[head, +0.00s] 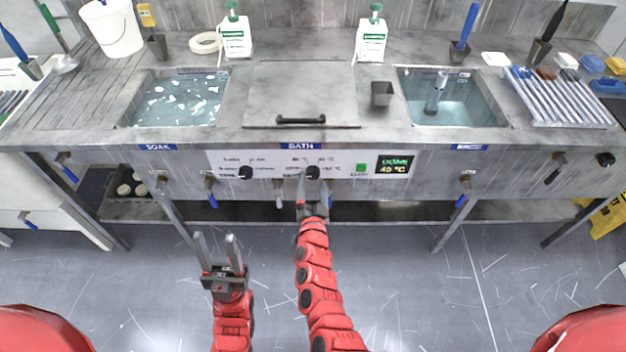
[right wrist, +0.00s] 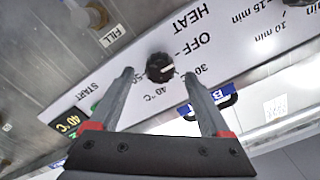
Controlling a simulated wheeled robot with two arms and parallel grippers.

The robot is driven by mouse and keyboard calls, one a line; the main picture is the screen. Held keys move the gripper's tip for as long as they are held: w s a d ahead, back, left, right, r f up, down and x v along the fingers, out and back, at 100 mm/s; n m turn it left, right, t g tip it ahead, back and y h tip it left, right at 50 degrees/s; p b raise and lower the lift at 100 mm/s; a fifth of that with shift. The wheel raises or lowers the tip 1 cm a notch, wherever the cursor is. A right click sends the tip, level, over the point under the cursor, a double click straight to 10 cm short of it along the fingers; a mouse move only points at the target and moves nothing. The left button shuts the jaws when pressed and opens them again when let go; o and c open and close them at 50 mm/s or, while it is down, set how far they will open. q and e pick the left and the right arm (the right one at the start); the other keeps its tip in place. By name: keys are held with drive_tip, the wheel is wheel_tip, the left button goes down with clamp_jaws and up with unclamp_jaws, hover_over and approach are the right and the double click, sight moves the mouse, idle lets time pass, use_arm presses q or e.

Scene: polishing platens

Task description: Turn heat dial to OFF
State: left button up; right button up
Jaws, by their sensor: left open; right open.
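The heat dial (right wrist: 160,67) is a round black knob with a white pointer mark, on the white control panel (right wrist: 230,55). In the right wrist view its labels read HEAT, OFF, 30, 40 °C and 50. The pointer slants to the picture's right; I cannot tell the exact setting. My right gripper (right wrist: 157,76) is open, its fingertips on either side of the dial; contact is unclear. In the head view my right gripper (head: 311,192) partly overlaps the heat dial (head: 313,172). My left gripper (head: 217,241) is open and empty, low in front of the bench.
A second black knob (head: 245,172) sits left of the heat dial. A green button (head: 361,168) and a lit temperature display (head: 394,164) are to the right. Taps with blue handles (head: 211,191) stick out along the bench front. The floor before the bench is clear.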

drive_tip(key=s+b, duration=0.1)
drive_tip(key=s, duration=1.3)
drive_tip(key=shift+s, duration=0.4)
